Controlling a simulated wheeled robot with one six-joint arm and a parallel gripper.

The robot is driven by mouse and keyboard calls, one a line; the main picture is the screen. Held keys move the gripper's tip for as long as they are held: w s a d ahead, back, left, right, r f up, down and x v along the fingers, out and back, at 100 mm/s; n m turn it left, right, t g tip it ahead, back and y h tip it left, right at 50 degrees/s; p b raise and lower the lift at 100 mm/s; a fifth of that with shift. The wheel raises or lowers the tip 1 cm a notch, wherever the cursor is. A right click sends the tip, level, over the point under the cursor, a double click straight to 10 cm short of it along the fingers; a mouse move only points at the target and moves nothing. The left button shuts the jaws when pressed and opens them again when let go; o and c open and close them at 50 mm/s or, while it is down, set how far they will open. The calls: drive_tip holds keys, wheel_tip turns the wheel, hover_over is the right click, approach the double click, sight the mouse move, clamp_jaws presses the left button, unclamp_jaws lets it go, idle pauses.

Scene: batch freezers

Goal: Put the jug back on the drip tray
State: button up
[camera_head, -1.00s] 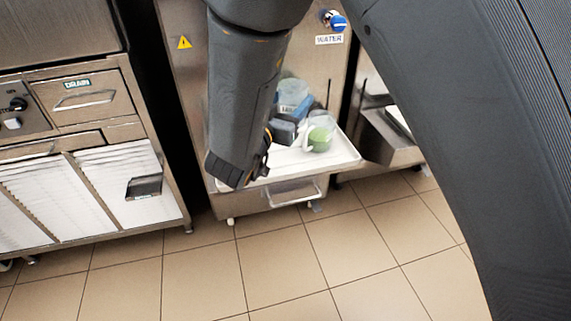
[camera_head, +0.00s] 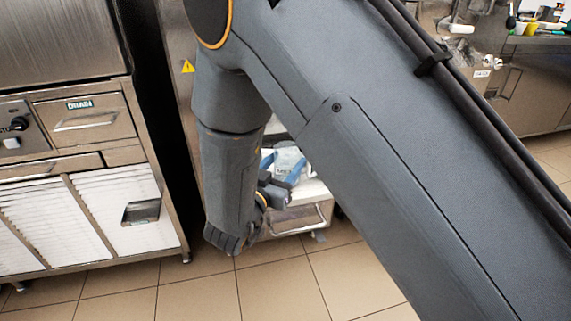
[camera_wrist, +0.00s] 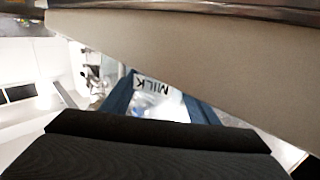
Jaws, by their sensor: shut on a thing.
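My gripper (camera_head: 277,176) has blue fingers and is shut on a clear jug (camera_head: 288,159). In the wrist view, the jug (camera_wrist: 158,103) sits between the two blue fingers, with a MILK label on it. In the head view it appears over or close to a white tray (camera_head: 312,190) at the front of a steel machine. Most of that tray is hidden behind my arm. I cannot tell whether the jug touches it.
A steel cabinet marked DRAIN (camera_head: 95,118) with white slatted fronts stands at the left. A counter (camera_head: 545,80) with small containers is at the upper right. Tiled floor (camera_head: 190,290) is clear in front. A large beige surface (camera_wrist: 190,60) crosses the wrist view.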

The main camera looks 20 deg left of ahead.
drive_tip(key=shift+f, duration=0.15)
drive_tip(key=o, duration=0.9)
drive_tip(key=shift+s+a+r, duration=0.1)
drive_tip(key=shift+s+r, duration=0.1)
drive_tip(key=shift+s, duration=0.1)
drive_tip(key=s, duration=0.3)
drive_tip(key=s+a+p, duration=0.1)
drive_tip(key=s, duration=0.7)
drive_tip(key=shift+s+a, duration=0.15)
drive_tip(key=shift+a, duration=0.2)
drive_tip(key=shift+d, duration=0.1)
